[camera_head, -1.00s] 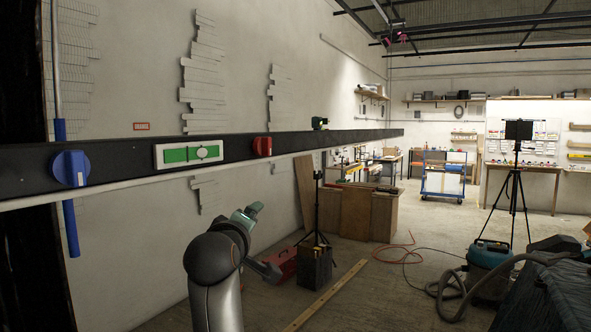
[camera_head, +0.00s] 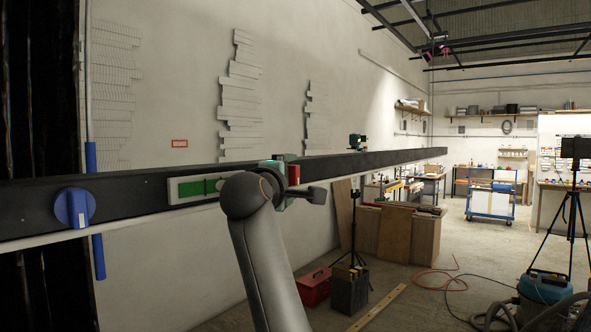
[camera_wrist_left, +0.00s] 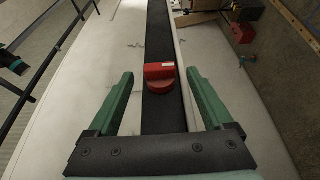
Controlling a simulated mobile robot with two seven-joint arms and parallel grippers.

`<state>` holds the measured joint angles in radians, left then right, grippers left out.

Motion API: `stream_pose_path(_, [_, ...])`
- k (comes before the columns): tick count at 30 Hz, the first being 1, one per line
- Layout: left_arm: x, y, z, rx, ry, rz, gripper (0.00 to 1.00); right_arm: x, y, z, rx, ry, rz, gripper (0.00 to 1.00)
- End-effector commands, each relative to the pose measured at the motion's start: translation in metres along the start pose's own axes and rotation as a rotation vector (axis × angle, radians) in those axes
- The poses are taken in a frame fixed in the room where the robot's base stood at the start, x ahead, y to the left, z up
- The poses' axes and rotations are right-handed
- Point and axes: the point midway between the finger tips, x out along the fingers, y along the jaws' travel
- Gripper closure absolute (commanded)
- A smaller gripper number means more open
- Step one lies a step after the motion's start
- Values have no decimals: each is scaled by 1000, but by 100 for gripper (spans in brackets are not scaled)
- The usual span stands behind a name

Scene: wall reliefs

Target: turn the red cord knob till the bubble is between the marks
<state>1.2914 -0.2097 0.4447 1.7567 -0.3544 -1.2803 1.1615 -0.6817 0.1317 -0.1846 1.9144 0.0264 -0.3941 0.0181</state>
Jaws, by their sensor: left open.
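The red cord knob (camera_head: 294,174) sits on a long black rail and is partly hidden by my left gripper (camera_head: 282,168). In the left wrist view, the red knob (camera_wrist_left: 160,84) shows on the black rail, in line with the gap between the two green fingers. My left gripper (camera_wrist_left: 159,76) is open, with nothing between its fingers that I can see touching them. The green level vial (camera_head: 192,188) in its pale frame is left of the knob. My arm covers its right end, so I cannot read the bubble against the marks. My right gripper is not in view.
A blue knob (camera_head: 75,208) sits on the rail (camera_head: 135,187) further left, with a blue-handled rod behind it. A red toolbox (camera_head: 315,286) and wooden panels (camera_head: 395,233) stand on the floor.

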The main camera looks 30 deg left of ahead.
Motion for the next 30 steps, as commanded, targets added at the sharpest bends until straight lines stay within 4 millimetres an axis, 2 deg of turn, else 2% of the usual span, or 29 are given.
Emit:
stream_pose_path(3, [20,2,0,1,0,-3,15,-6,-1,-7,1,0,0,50])
stream_pose_path(7, [34,1,0,1,0,-1,15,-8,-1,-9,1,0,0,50])
stream_pose_path(12, [41,0,0,0,0,1,15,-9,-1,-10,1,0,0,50])
stream_pose_path(20, [41,0,0,0,0,1,15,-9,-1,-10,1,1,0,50])
stream_pose_path(30, [41,0,0,1,0,1,53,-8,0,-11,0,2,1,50])
